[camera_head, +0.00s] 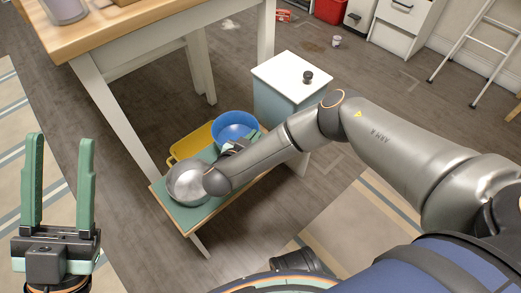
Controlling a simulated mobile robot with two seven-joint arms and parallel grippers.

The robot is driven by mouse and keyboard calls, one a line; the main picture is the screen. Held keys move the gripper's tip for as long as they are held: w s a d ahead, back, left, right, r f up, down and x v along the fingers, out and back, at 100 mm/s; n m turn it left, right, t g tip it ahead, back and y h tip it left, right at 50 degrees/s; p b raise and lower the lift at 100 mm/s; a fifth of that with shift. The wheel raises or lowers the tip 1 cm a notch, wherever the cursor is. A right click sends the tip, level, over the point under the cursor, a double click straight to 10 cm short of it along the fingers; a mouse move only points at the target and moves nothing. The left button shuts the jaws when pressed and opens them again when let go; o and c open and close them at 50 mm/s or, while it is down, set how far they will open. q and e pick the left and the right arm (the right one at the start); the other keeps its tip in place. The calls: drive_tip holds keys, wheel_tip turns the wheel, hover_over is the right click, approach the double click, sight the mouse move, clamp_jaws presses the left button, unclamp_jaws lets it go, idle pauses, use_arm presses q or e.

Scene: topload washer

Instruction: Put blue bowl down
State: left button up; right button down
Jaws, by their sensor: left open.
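The blue bowl (236,121) sits at the far end of a low bench (193,219) with a green top and wooden edge. The bowl looks upright; its front is partly hidden. My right arm comes in from the right over the bench. My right gripper (244,142) is at the bowl's near rim, mostly hidden behind my forearm. I cannot tell whether its fingers hold the rim or whether the bowl rests on the bench. My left gripper (59,185) is open and empty at the far left, fingers pointing up, well away from the bowl.
A yellow tray (186,145) lies beside the bowl. A shiny round grey shape (185,182) is at the bench's near end. A white cabinet (288,75) with a dark knob stands behind. A wooden-topped table (117,27) is at upper left. Floor is clear right of the bench.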

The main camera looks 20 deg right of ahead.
drive_tip(key=shift+s+d+f, duration=0.3)
drive_tip(key=shift+d+f, duration=0.35)
drive_tip(key=shift+f, duration=0.2)
drive_tip(key=f, duration=0.1)
drive_tip(key=f+b, duration=0.2)
drive_tip(key=shift+s+d+f, duration=0.1)
drive_tip(key=shift+d+f, duration=0.15)
drive_tip(key=shift+f, duration=0.1)
drive_tip(key=shift+r, duration=0.1)
drive_tip(key=shift+f, duration=0.2)
drive_tip(key=c, duration=1.1)
unclamp_jaws()
drive_tip(key=shift+o, duration=0.2)
